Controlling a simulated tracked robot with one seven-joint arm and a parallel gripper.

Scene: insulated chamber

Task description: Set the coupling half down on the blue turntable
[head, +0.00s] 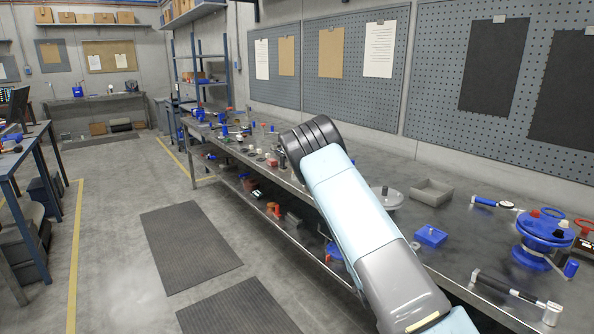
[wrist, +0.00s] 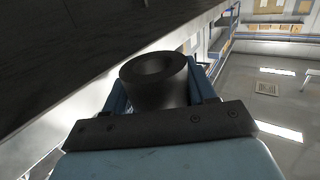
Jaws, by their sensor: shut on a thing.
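The coupling half, a dark grey hollow cylinder (wrist: 155,88), is held in my gripper (wrist: 163,85) in the wrist view. The two blue fingers press on its sides and its round open end faces the camera. In the head view the coupling half and my gripper are hidden behind my arm. A blue round turntable (head: 541,233) stands on the bench at the right of the head view, with small red and blue pieces on or close around its top. It is not recognisable in the wrist view.
The long metal bench (head: 455,240) carries a grey tray (head: 432,192), a small blue bin (head: 430,236), a pale round disc (head: 386,196) and a black-handled tool (head: 508,291). Many small parts crowd its far end. A pegboard wall (head: 420,70) stands behind. Bare bench top lies around the tray.

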